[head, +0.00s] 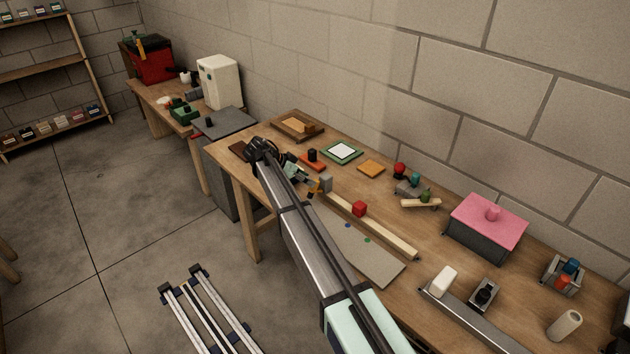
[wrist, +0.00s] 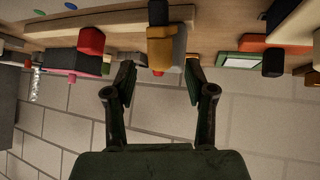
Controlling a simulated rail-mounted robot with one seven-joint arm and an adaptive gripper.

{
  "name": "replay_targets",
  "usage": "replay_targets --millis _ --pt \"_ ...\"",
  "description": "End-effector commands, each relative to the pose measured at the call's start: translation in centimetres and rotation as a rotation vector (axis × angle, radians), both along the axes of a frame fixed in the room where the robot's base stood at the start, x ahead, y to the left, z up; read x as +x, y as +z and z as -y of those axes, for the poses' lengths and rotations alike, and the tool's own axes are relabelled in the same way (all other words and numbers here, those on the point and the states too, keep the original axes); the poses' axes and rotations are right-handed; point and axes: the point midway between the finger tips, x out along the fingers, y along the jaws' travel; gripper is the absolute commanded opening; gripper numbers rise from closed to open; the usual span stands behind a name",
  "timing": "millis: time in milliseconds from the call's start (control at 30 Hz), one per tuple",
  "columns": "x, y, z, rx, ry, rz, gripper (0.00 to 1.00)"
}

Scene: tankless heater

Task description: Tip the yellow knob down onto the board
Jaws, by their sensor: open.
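The yellow knob (wrist: 160,48) is a blocky yellow piece with a dark part against it and a grey block (wrist: 176,46) beside it. In the wrist view it stands between and just beyond my open fingers (wrist: 160,66), with a visible gap on each side. In the head view a small yellow patch (head: 313,187) shows beside the grey block (head: 326,183), near my gripper (head: 306,182). My gripper is empty, and my arm partly covers this area. I cannot tell for certain which surface is the board; a flat grey board (head: 365,258) lies in front.
A long wooden rail (head: 385,233) with a red cube (head: 359,209) runs to the right of the grey block. A red piece with a black knob (head: 313,157) and a green-framed panel (head: 342,152) lie behind. A pink-topped box (head: 487,222) stands right. The wall borders the bench.

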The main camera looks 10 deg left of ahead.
Motion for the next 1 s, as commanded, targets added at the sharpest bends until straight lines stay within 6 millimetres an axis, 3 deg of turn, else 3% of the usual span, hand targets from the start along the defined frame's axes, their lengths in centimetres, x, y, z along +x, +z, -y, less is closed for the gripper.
replay_targets --millis 300,700,733,867,900,1000 --pt "1.3 -2.8 2.7 -0.001 0.0 -0.001 0.55" --pt "1.5 -3.5 3.1 0.0 0.001 -0.001 0.55" --pt "1.5 -3.5 3.1 0.0 0.001 -0.001 0.51" --pt "1.5 -3.4 3.1 0.0 0.001 -0.001 0.05" --pt "1.5 -3.5 3.1 0.0 0.001 -0.001 0.0" --pt "1.5 -3.5 3.1 0.0 0.001 -0.001 0.0"
